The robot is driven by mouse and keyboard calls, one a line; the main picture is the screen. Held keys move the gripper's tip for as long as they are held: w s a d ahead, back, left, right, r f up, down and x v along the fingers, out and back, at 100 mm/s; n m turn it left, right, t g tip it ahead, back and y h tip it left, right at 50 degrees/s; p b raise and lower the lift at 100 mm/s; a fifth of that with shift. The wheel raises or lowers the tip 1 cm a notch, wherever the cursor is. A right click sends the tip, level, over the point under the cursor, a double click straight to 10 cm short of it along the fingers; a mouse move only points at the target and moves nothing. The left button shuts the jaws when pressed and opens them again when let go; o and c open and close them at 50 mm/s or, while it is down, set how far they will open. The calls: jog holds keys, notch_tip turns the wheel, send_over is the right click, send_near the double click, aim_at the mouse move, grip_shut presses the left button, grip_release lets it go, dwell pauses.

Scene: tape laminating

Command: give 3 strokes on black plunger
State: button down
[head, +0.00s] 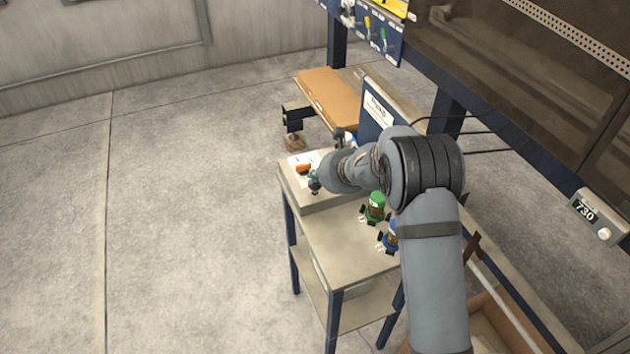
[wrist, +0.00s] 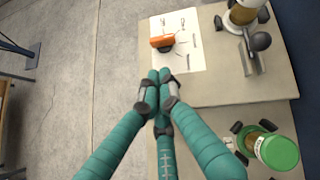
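My gripper (wrist: 160,82) has three teal fingers with grey pads, and their tips are drawn together with nothing visible between them. It hangs over the front part of the raised grey bench top, just below an orange block (wrist: 163,41) in the wrist view. In the head view my gripper (head: 315,184) is at the bench's left end, partly behind my wrist. A black round knob (wrist: 261,40) on a grey bracket stands to its right, apart from it; I cannot tell whether this is the black plunger. No other black plunger is clearly visible.
The orange block is on a white printed sheet (wrist: 188,56). A brown-filled jar (wrist: 243,14) stands at the top right. A green-capped jar (wrist: 278,152) stands on the lower shelf (head: 335,245), with a blue one (head: 390,238) nearby. Open floor lies left.

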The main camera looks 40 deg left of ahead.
aim_at(317, 184)
jog(key=shift+d+f+b, duration=0.1)
jog(key=shift+f+b, duration=0.6)
jog(key=shift+f, duration=0.1)
dwell(0.6)
jog(key=shift+r, duration=0.1)
jog(key=shift+r+p, duration=1.3)
jog(key=shift+r, duration=0.35)
jog(key=shift+r, duration=0.15)
notch_tip(317, 184, up, 5)
jog(key=p, duration=0.4)
jog(key=shift+f, duration=0.2)
